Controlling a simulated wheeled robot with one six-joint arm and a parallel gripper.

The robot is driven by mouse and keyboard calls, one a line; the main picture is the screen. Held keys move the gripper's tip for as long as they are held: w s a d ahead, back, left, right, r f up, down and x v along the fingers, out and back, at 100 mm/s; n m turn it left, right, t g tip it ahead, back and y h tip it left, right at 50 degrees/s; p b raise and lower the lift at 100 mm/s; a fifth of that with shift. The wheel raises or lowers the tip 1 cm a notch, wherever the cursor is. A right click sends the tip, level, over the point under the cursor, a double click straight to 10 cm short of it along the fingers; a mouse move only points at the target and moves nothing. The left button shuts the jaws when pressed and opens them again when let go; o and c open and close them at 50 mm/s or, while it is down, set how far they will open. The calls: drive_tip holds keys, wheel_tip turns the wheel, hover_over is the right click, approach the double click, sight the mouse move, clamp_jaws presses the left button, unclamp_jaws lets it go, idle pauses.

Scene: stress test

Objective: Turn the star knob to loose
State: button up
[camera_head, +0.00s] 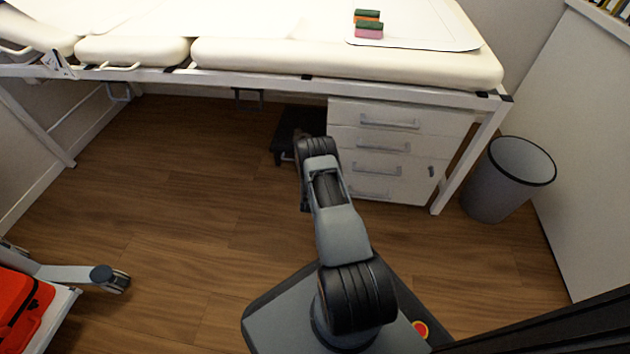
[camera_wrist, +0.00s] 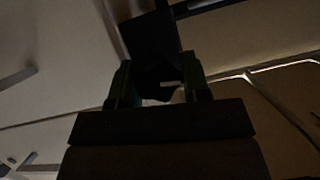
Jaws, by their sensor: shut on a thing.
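In the wrist view my gripper (camera_wrist: 158,84) points up at the pale underside of the couch, its two dark green fingers on either side of a small dark thing. This thing is the star knob (camera_wrist: 156,74), as far as the dim picture tells; its lobes and its turn position cannot be made out. My gripper is shut on it. A dark block or plate (camera_wrist: 152,36) sits just beyond the knob. In the head view my arm reaches forward toward the couch, and the gripper and knob are hidden.
The cream padded couch (camera_head: 345,62) has a white frame. Under it stand a white drawer unit (camera_head: 403,134) and a black low object (camera_head: 291,133). A grey bin (camera_head: 507,180) is at right. A trolley leg (camera_head: 75,274) and red case (camera_head: 22,305) are at left. Wooden floor between is clear.

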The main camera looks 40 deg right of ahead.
drive_tip(key=shift+a+f+n, duration=0.15)
drive_tip(key=shift+n, duration=0.35)
drive_tip(key=shift+g, duration=0.3)
drive_tip(key=o, duration=0.9)
drive_tip(key=shift+d+r+h, duration=0.2)
drive_tip(key=shift+d+h, duration=0.1)
drive_tip(key=shift+d, duration=0.05)
